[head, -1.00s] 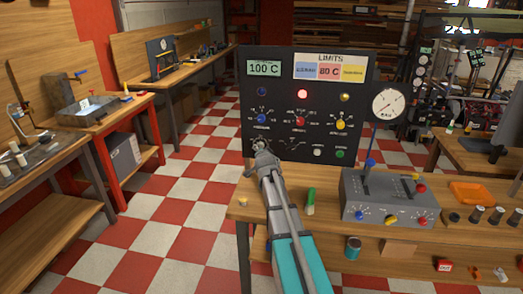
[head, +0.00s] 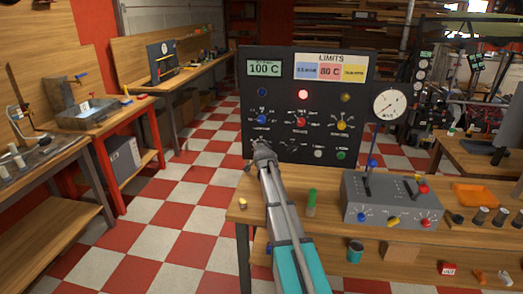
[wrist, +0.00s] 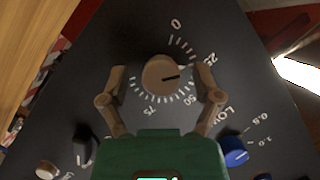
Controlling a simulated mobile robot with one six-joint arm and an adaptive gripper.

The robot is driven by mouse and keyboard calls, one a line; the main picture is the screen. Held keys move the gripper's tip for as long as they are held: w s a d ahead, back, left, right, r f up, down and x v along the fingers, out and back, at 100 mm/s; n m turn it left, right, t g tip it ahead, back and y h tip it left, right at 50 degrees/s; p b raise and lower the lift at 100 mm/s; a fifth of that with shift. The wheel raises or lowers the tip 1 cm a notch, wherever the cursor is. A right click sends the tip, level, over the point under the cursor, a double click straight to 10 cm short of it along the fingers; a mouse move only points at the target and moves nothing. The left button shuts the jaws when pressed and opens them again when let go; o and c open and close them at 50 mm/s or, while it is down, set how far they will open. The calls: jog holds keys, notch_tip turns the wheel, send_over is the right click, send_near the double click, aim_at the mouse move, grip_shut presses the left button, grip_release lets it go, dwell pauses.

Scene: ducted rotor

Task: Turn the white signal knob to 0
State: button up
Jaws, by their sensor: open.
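The signal knob (wrist: 158,76) is round and looks tan-white in the wrist view, on the dark panel. Its dark pointer line points right, between the 25 and 50 marks and nearer 25. The 0 mark is at the top of the scale. My gripper (wrist: 160,72) is open, with one finger on each side of the knob and a visible gap on both sides. I cannot tell how deep the fingertips reach around it. In the head view my gripper (head: 264,150) is at the panel's lower left and hides this knob.
The black panel (head: 280,92) shows 100 C and a lit red lamp (head: 303,94). A blue knob (wrist: 235,151) and a black switch (wrist: 82,146) are near my gripper. A grey lever box (head: 390,200) and a green cylinder (head: 312,199) stand on the bench.

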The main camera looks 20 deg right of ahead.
grip_shut()
jog(key=shift+d, duration=0.15)
jog(key=shift+s, duration=0.1)
dwell(0.9)
jog(key=shift+a+n+g, duration=0.2)
jog(key=shift+n+g, duration=0.1)
jog(key=shift+n, duration=0.2)
jog(key=n+g+h, duration=0.1)
jog(key=n+h, duration=0.1)
jog(key=n, duration=0.1)
jog(key=n+g+h+p, duration=0.1)
jog(key=n+g+h, duration=0.1)
jog(key=n, duration=0.2)
dwell(0.3)
dwell(0.4)
jog(key=shift+d, duration=0.1)
